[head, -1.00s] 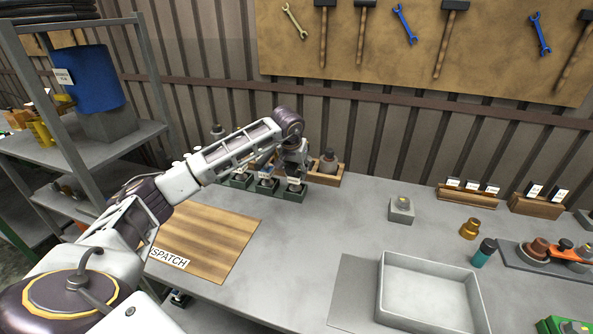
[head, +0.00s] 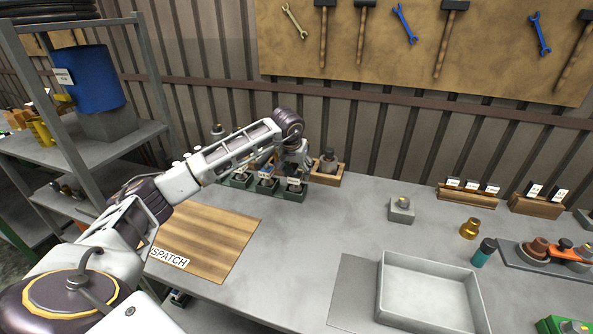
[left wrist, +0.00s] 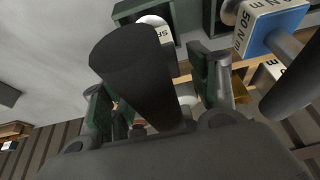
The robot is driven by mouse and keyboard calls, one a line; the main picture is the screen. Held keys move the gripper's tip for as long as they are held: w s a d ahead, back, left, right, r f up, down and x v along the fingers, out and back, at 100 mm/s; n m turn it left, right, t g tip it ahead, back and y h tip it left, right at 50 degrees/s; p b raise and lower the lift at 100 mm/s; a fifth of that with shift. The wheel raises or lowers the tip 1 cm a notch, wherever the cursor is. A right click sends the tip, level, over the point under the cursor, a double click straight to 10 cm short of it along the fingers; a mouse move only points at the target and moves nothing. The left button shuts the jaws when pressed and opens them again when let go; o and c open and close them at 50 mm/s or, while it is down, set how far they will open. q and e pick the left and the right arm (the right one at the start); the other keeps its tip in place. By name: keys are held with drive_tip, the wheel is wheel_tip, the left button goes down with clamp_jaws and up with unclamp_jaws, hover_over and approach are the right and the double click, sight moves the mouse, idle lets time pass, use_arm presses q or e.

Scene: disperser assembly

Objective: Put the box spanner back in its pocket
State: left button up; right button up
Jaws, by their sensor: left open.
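My left gripper (head: 295,167) is over the right end of a row of small dark green pockets (head: 240,181) with white labels, at the back of the bench. In the left wrist view my left gripper (left wrist: 158,88) has its fingers apart. A thick dark cylinder (left wrist: 140,68) stands between them, apparently the box spanner's handle; no clear grip on it shows. Beyond its end is a green pocket (left wrist: 124,12) with a partly hidden label reading "SP". The spanner's lower end is hidden, so I cannot tell how deep it sits. My right gripper is out of view.
A tool with a blue block (left wrist: 274,27) labelled "50 N" stands close beside the gripper. A wooden holder (head: 326,178) is just right of the pockets. A wooden dispatch board (head: 210,240) lies in front, and a grey tray (head: 430,292) stands at right. The middle bench is clear.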

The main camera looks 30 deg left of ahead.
use_arm(q)
drive_tip(key=shift+r, duration=0.1)
drive_tip(key=shift+s+r, duration=0.2)
drive_tip(key=shift+r, duration=0.35)
drive_tip(key=v, duration=1)
drive_tip(key=shift+s+d+r, duration=0.1)
drive_tip(key=shift+s+r, duration=0.1)
drive_tip(key=shift+r, duration=0.1)
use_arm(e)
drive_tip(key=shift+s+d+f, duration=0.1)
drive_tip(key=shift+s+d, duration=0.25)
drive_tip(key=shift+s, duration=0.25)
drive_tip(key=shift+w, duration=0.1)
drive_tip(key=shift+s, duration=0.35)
